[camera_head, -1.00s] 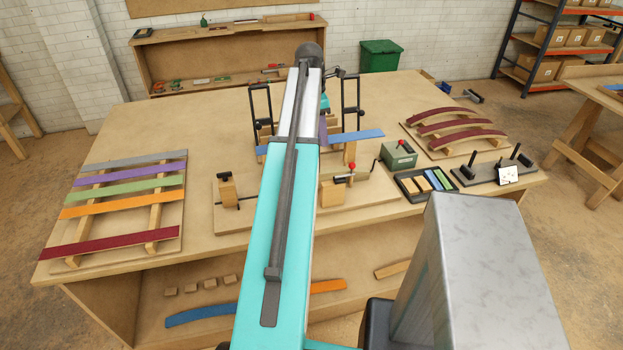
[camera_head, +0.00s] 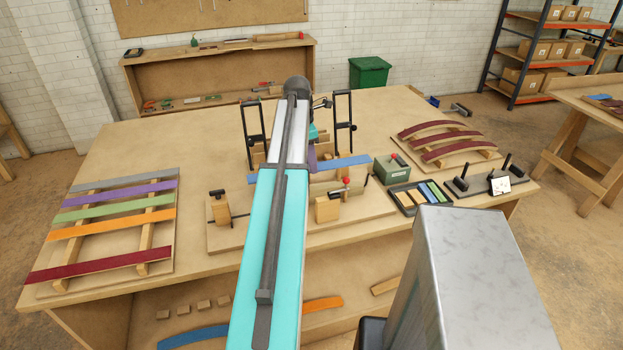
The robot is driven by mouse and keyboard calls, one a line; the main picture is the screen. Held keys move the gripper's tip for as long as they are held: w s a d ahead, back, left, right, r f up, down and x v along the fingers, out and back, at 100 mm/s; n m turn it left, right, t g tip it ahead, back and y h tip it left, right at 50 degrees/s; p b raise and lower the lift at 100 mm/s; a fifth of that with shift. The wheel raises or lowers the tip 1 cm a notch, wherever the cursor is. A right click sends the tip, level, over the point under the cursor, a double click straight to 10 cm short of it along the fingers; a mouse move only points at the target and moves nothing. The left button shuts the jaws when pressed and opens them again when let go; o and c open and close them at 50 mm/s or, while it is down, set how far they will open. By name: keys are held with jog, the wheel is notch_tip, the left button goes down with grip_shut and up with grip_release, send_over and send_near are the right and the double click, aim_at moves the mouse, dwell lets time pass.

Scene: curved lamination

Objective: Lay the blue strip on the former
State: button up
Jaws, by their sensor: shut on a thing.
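The blue strip (camera_head: 345,163) lies roughly crosswise over the middle of the bench jig, its right part in plain view and its left end showing beside my arm. My gripper (camera_head: 312,155) is shut on the blue strip near its middle, largely hidden behind my arm. The former sits between two black upright frames and is mostly covered by my arm and the strip; only bits of its wood show. I cannot tell whether the strip touches it.
Two wooden clamp blocks (camera_head: 221,207) (camera_head: 327,208) stand at the jig's front. Left is a rack (camera_head: 157,232) of coloured strips. Right are a green box (camera_head: 391,170), a black tray (camera_head: 395,197), a black stand (camera_head: 460,187) and curved red pieces (camera_head: 455,145). The bench's back left is clear.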

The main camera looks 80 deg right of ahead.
aim_at(312, 188)
jog(key=shift+f, duration=1.75)
jog(key=shift+f+p, duration=0.1)
jog(key=shift+p, duration=0.2)
jog(key=shift+f+p, duration=0.45)
jog(key=shift+f, duration=1.3)
jog(key=shift+f, duration=0.4)
jog(key=o, duration=1)
jog(key=shift+r, duration=0.1)
jog(key=shift+w+a+r+b, duration=0.15)
jog(key=shift+w+r+b, duration=0.2)
jog(key=shift+r, duration=1.75)
jog(key=shift+w+a+r+b, duration=0.15)
jog(key=shift+r+b, duration=0.25)
jog(key=shift+r, duration=1.65)
jog(key=shift+w+a+r+b, duration=0.1)
jog(key=shift+w+r+b, duration=0.25)
jog(key=shift+r, duration=1.75)
